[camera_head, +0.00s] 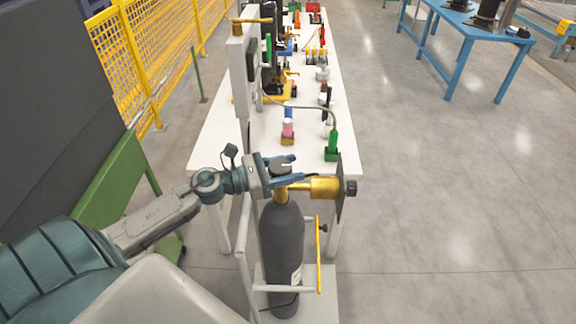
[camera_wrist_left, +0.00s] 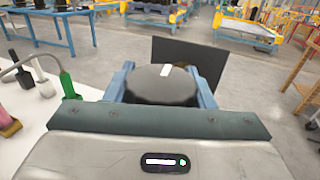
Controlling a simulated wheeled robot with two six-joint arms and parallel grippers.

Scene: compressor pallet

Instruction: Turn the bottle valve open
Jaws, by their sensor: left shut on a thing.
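The dark grey gas bottle (camera_head: 283,240) stands upright in a white trolley. On its top is a brass valve (camera_head: 322,187) with a gauge-like dark disc at its right end. The round black valve handwheel (camera_wrist_left: 165,88) has a white mark, which points up and slightly right in the left wrist view. My left gripper (camera_head: 288,170) comes in from the left at the bottle's top. In the left wrist view its two blue fingers (camera_wrist_left: 163,80) are on either side of the handwheel, shut on it. In the head view the fingers partly hide the handwheel. My right gripper is not in view.
A long white table (camera_head: 215,140) with several tools and fittings stands behind the bottle. A white upright panel (camera_head: 244,60) rises close to the left arm. The floor at right is clear up to a blue table (camera_head: 456,70).

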